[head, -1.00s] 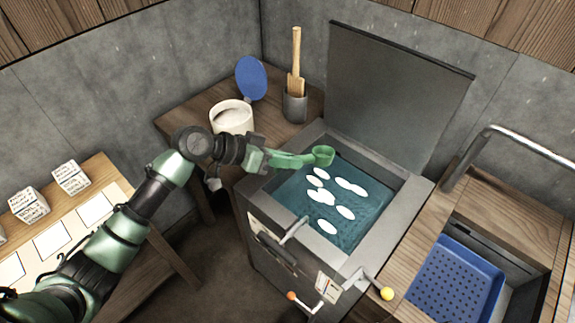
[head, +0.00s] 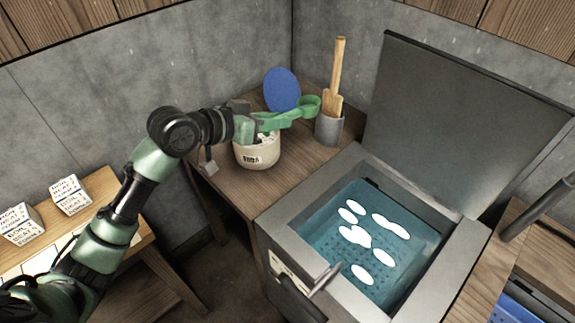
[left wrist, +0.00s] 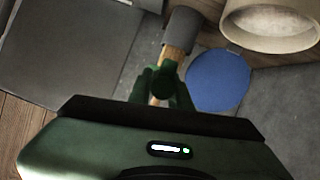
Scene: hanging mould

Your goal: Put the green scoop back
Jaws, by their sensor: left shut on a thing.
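The green scoop (head: 292,115) is held by its handle in my left gripper (head: 256,124), which is shut on it. Its round cup end points right, in front of the grey holder. The scoop is above the wooden side table, over the cream tub (head: 257,153), whose mouth it and the gripper partly cover. The tub also shows at the top right of the left wrist view (left wrist: 270,28). In that view the dark green scoop (left wrist: 165,88) shows only in part beyond the gripper body. My right gripper is in neither view.
The open vat (head: 285,218) holds teal liquid and several white pieces. White boxes (head: 70,194) stand on the left table.

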